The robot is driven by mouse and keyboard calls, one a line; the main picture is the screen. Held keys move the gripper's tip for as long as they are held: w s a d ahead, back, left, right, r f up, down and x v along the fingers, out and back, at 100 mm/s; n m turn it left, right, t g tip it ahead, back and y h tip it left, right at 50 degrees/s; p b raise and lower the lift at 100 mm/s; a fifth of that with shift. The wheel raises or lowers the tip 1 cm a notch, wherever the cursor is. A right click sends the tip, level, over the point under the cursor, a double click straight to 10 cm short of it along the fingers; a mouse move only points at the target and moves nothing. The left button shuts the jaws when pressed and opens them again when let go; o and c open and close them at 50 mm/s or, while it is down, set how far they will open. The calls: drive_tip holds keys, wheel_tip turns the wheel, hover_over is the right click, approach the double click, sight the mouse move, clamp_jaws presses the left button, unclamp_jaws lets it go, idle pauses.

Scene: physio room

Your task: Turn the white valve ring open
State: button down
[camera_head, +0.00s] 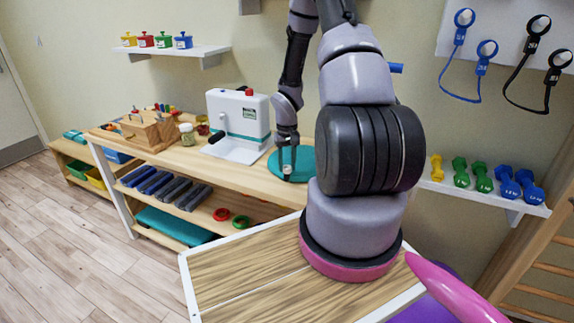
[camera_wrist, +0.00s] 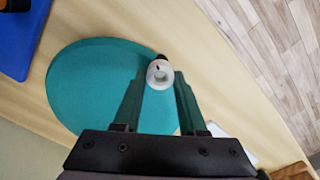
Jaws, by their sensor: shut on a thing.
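The white valve ring (camera_wrist: 153,68) is a small round piece with a dark centre, in the wrist view at the edge of a teal round disc (camera_wrist: 90,90). In the head view the white ring (camera_head: 287,170) shows small, low under my gripper, with the teal disc (camera_head: 303,168) around and behind it. My gripper (camera_wrist: 161,82) points down from above, with its two teal fingers on either side of the ring, shut on it. In the head view my gripper (camera_head: 287,158) partly hides the ring. Whether the valve is open cannot be told.
A white machine with a black handle (camera_head: 238,122) stands close left of my gripper on the wooden bench (camera_head: 215,165). A wooden peg block (camera_head: 150,132) and a jar (camera_head: 187,135) are farther left. Dumbbells (camera_head: 480,178) line a right-hand shelf.

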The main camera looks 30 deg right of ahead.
drive_tip(key=shift+n, duration=0.3)
drive_tip(key=shift+c, duration=2.3)
unclamp_jaws()
wheel_tip(320, 180, up, 11)
drive_tip(key=shift+f, duration=0.1)
